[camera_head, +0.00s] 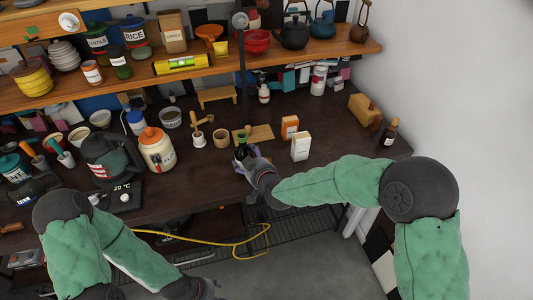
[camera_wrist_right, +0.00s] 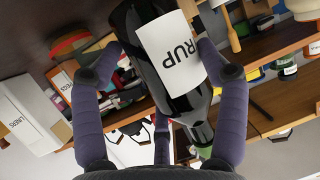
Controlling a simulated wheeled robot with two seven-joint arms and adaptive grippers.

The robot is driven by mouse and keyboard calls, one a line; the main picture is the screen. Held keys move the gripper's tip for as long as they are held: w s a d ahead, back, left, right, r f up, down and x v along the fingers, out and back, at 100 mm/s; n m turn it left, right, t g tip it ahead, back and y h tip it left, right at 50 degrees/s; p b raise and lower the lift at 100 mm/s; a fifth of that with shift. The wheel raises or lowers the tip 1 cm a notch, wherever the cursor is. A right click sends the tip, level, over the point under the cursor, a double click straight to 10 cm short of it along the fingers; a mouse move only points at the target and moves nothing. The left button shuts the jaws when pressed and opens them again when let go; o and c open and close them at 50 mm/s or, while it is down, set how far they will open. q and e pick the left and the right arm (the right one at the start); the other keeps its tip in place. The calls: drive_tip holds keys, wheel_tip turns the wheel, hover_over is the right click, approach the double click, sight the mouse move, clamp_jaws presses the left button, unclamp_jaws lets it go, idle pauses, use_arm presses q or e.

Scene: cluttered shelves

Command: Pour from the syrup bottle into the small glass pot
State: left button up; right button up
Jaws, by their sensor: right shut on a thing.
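The syrup bottle (camera_head: 243,151) is dark glass with a green top, near the front edge of the counter in the head view. It looks roughly upright; I cannot tell whether its base touches the counter. In the right wrist view the bottle (camera_wrist_right: 187,105) fills the middle, with a white label ending in "RUP". My right gripper (camera_head: 249,156) is shut around its body, and its fingers (camera_wrist_right: 160,65) show on both sides. My left gripper (camera_head: 208,287) is low at the bottom edge, away from the counter, its fingers unclear. I cannot make out the small glass pot for certain.
A wooden cup (camera_head: 221,138), a mortar (camera_head: 198,139), a wooden board (camera_head: 262,133) and a white carton (camera_head: 300,147) stand near the bottle. A loaded shelf (camera_head: 215,68) overhangs the back. The right front counter is fairly clear.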

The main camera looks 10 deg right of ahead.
sight(248, 147)
wheel_tip(248, 147, up, 6)
drive_tip(key=p, duration=0.4)
drive_tip(key=shift+f, duration=0.1)
drive_tip(key=shift+f, duration=0.1)
idle(0.4)
